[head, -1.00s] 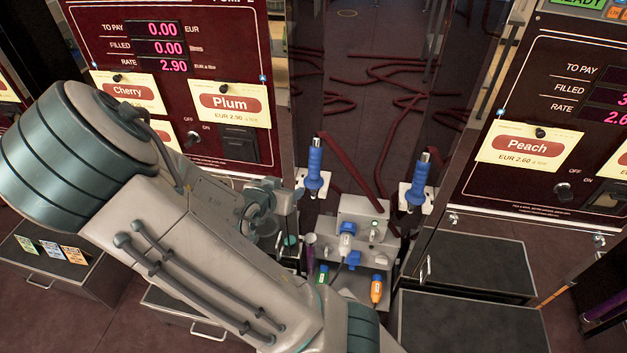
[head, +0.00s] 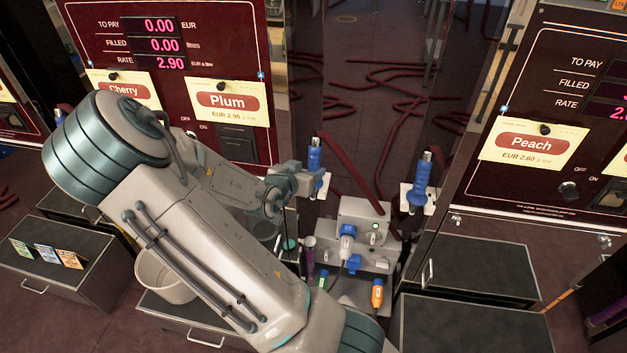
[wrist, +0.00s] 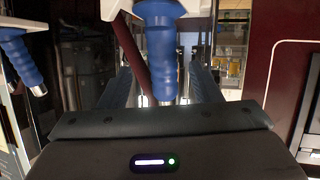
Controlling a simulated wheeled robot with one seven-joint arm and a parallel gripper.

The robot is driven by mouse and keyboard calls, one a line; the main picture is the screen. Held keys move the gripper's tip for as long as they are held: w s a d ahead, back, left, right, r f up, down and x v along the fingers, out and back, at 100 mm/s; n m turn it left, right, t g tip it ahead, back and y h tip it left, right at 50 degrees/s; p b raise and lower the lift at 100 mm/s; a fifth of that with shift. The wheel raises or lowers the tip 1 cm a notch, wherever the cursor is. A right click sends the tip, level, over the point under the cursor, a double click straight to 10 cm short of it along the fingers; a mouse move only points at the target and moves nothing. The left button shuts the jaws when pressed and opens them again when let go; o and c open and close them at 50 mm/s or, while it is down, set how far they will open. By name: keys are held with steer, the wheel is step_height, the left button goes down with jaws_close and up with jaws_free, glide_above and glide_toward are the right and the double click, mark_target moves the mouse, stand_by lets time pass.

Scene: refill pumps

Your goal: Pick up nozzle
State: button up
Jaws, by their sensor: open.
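A blue-handled nozzle (head: 315,158) with a metal tip stands upright in a white holder on the dark panel left of centre. A second blue nozzle (head: 418,188) sits in a matching holder to its right. My gripper (head: 314,183) is at the left nozzle in the head view, its fingers partly hidden. In the wrist view the blue nozzle (wrist: 161,50) lies between the two open fingers of my gripper (wrist: 165,88), with gaps on both sides. The other nozzle (wrist: 22,62) shows at the left edge there.
A grey box with a blue plug (head: 361,225) stands below the nozzles. Dark red hoses (head: 380,170) run behind them. The Plum pump (head: 175,100) is left, the Peach pump (head: 535,140) right. A white bucket (head: 165,277) stands under my arm. Cabinets (head: 475,322) flank the floor.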

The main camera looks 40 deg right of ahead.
mark_target(311, 166)
steer(key=shift+x, duration=2.6)
steer(key=shift+w+a, duration=0.1)
steer(key=shift+w, duration=0.05)
steer(key=c, duration=1.2)
